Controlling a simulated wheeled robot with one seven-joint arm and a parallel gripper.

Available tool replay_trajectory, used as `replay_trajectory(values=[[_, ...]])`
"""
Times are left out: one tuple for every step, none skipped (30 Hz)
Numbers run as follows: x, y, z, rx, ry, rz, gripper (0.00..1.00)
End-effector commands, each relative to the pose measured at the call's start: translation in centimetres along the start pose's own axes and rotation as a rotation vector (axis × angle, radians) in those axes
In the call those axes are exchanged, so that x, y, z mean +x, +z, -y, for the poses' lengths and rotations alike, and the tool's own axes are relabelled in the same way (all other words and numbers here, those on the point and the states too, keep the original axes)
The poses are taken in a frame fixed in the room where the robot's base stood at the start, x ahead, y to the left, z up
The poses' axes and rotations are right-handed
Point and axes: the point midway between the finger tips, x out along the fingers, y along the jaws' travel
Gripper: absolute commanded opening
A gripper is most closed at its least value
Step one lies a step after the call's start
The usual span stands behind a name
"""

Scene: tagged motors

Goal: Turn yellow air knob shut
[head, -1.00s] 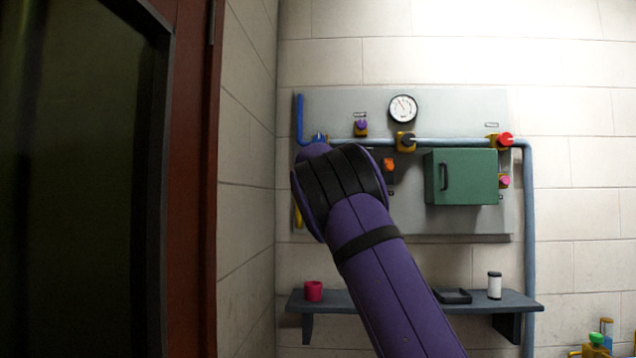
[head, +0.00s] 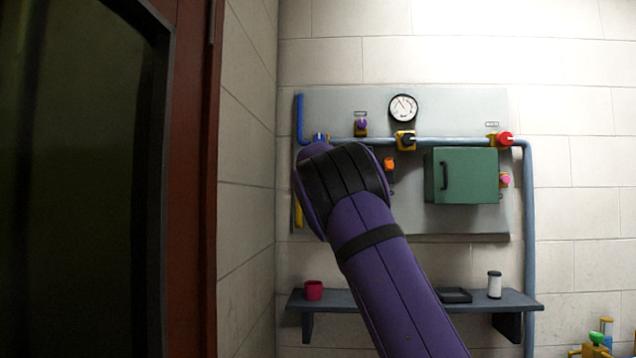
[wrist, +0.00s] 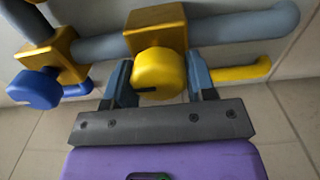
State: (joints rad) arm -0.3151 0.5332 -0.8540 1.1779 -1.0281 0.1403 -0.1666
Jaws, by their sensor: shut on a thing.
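The yellow knob (wrist: 158,72) is a round knob on a brass-coloured valve body (wrist: 155,27) in the wrist view. My gripper (wrist: 158,80) is shut on it, with one finger on each side. A dark mark shows on the knob's near left edge. In the head view my arm hides the yellow knob and my gripper. A yellow pipe (wrist: 242,72) runs off to the right of the valve in the wrist view; its end also shows in the head view (head: 298,213).
A blue knob (wrist: 37,88) on another valve is close at left in the wrist view. The wall panel (head: 440,107) also bears a gauge (head: 403,108), a green box (head: 468,175), and orange (head: 389,164), purple (head: 361,123) and red (head: 505,139) knobs. A shelf (head: 400,301) is below.

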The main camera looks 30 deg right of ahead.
Motion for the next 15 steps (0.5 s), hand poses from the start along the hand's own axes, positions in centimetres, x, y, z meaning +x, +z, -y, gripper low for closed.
replay_trajectory(values=[[0.03,-0.06,0.18,-0.001,-0.003,0.0,0.53],[0.03,-0.05,0.18,-0.001,-0.003,0.0,0.6],[0.03,-0.05,0.17,-0.001,-0.002,0.0,0.69],[0.02,-0.05,0.16,-0.001,-0.002,0.0,0.74],[0.02,-0.05,0.14,-0.001,-0.002,0.0,0.74],[0.02,-0.05,0.13,0.0,-0.002,0.0,0.74],[0.02,-0.04,0.11,0.0,-0.002,0.0,0.74],[0.01,-0.04,0.1,0.0,-0.001,0.0,0.74],[0.01,-0.04,0.09,0.0,-0.001,0.0,0.74],[0.01,-0.04,0.08,0.0,-0.001,0.0,0.74],[0.01,-0.03,0.07,0.0,-0.001,0.0,0.74],[-0.01,-0.04,0.07,0.0,-0.001,0.0,0.74],[-0.04,-0.05,0.06,0.0,-0.001,0.0,0.74],[-0.09,-0.08,0.06,0.0,-0.001,-0.001,0.74],[-0.19,-0.1,0.06,0.0,-0.001,-0.001,0.74]])
